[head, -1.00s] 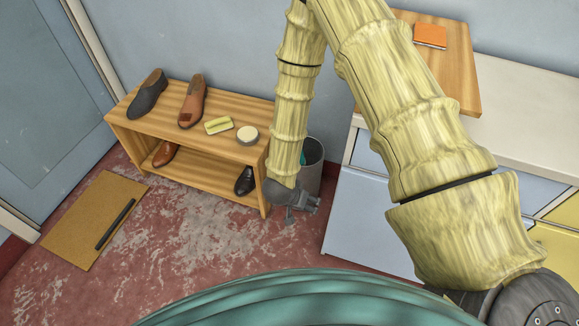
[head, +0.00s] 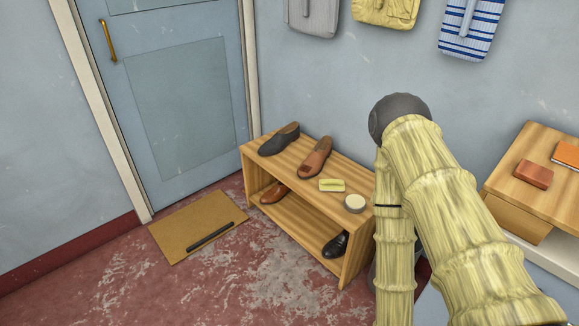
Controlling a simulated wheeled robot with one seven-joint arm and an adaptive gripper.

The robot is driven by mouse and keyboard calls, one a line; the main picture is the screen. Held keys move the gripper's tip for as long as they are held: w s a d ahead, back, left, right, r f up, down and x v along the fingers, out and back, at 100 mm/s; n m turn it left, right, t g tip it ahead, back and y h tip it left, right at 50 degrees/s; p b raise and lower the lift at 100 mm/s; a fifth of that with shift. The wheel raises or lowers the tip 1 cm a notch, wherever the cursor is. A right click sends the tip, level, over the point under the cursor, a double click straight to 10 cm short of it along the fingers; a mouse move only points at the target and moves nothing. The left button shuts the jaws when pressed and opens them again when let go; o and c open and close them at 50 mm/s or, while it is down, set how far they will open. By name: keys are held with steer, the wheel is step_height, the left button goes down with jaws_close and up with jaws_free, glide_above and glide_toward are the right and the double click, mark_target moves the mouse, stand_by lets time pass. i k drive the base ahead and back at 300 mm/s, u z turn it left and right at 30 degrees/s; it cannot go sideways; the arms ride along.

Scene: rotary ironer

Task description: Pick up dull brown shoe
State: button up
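A dull brown shoe (head: 315,157) lies on the top board of a wooden shoe bench (head: 350,178), with a darker patch near its lower end. A dark grey shoe (head: 279,139) lies to its left on the same board. On the lower shelf are a glossier brown shoe (head: 274,192) and a black shoe (head: 335,245), both partly hidden by the top board. My arm comes down right of the bench and hides part of its right end. My gripper is outside the picture.
A yellow-green block (head: 332,185) and a round tin (head: 355,203) stand on the bench top. A brown mat (head: 190,222) with a dark bar (head: 210,237) lies by the door (head: 180,95). The worn red floor before the bench is clear. A wooden cabinet (head: 520,205) stands right.

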mark_target(312, 165)
steer(key=u, duration=0.85)
steer(key=k, duration=1.05)
steer(key=u, duration=0.95)
steer(key=i, duration=2.6)
steer(key=z, duration=1.25)
steer(key=i, duration=1)
steer(key=z, duration=1)
